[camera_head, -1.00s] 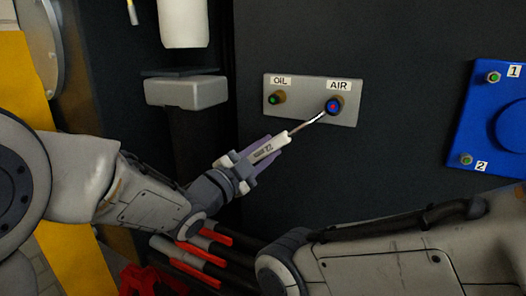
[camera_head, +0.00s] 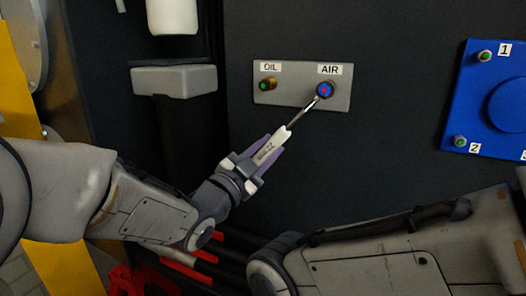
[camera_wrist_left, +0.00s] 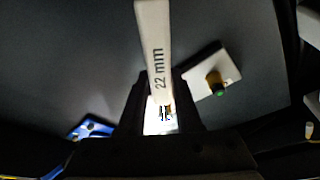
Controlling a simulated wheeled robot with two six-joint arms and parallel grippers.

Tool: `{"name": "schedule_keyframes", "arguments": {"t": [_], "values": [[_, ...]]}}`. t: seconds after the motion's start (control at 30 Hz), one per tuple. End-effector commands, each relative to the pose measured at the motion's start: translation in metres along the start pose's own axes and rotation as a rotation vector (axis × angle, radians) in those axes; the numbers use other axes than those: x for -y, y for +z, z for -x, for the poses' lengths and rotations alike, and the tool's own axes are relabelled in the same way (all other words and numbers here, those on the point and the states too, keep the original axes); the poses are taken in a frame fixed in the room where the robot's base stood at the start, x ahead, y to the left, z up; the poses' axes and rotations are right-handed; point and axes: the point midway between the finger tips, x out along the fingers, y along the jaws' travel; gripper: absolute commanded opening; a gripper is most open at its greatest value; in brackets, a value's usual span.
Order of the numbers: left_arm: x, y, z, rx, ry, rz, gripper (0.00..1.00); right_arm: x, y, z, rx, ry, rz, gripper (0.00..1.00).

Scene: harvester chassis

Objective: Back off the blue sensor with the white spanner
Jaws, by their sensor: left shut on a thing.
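The blue sensor (camera_head: 325,90) sits under the AIR label on a grey plate (camera_head: 295,96) on the dark wall. My left gripper (camera_head: 262,160) is shut on the white handle of the spanner (camera_head: 275,148), below and left of the sensor. The spanner's metal shaft slants up right, and its head meets the sensor's lower left side; I cannot tell how fully it is seated. In the left wrist view the handle (camera_wrist_left: 155,50) reads 22 mm and its far end is hidden. My right gripper is out of view.
A green-centred sensor (camera_head: 267,84) sits under the OIL label, left on the same plate. A blue panel (camera_head: 482,105) with numbered green fittings is at the right. A grey box (camera_head: 174,80) juts out at the left. Red-marked dark pipes (camera_head: 188,268) run below.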

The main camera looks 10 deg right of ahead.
Motion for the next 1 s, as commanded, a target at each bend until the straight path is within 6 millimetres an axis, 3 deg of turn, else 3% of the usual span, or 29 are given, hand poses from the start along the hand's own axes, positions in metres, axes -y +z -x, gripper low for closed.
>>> {"name": "schedule_keyframes", "arguments": {"t": [0.13, 0.53, 0.73, 1.0], "values": [[-0.009, 0.001, 0.000, -0.004, -0.014, 0.046, 0.00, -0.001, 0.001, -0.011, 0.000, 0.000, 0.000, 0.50], [-0.010, 0.000, 0.000, -0.002, -0.020, 0.063, 0.00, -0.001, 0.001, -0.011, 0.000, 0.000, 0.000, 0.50], [-0.023, 0.000, 0.000, -0.004, -0.036, 0.124, 0.00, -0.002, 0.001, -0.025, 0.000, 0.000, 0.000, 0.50], [-0.013, -0.001, -0.001, -0.002, -0.029, 0.088, 0.00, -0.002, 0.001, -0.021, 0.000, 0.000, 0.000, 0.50]]}}
